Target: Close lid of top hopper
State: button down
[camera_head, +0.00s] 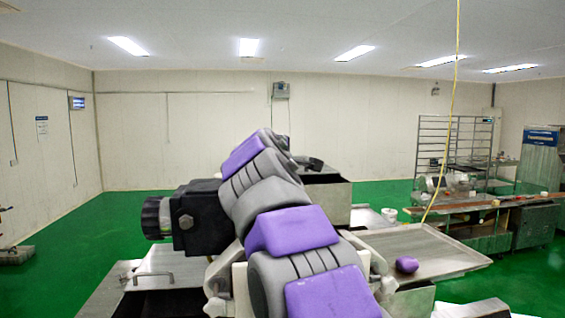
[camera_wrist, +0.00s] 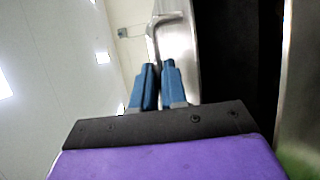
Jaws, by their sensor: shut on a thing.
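In the wrist view, my gripper (camera_wrist: 158,68) has its two blue fingers close together, shut on the bent metal handle (camera_wrist: 154,28) of the lid. The lid (camera_wrist: 180,45) is a shiny metal panel. It stands along the left side of a dark opening (camera_wrist: 238,50), which looks like the inside of the hopper. In the head view, the open-topped metal hopper (camera_head: 335,195) shows in part behind my purple and grey arm. My arm hides the rest of it, and I cannot make out the fingers or their grip there.
A flat metal panel with a handle (camera_head: 150,270) lies at the lower left. A metal tray (camera_head: 445,255) with a purple lump (camera_head: 406,264) is at the right. A yellow cord (camera_head: 457,90) hangs there. A rack (camera_head: 450,150) stands farther back.

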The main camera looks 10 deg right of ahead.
jog(key=s+b, duration=0.1)
jog(key=s, duration=0.6)
jog(key=shift+s+f, duration=0.2)
jog(key=shift+f, duration=0.2)
jog(key=shift+d, duration=0.1)
jog(key=c, duration=1.4)
grip_release()
jog(key=shift+s+r, duration=0.1)
jog(key=shift+s, duration=0.15)
jog(key=shift+c, duration=0.2)
jog(key=shift+r, duration=0.1)
jog(key=shift+r, duration=0.1)
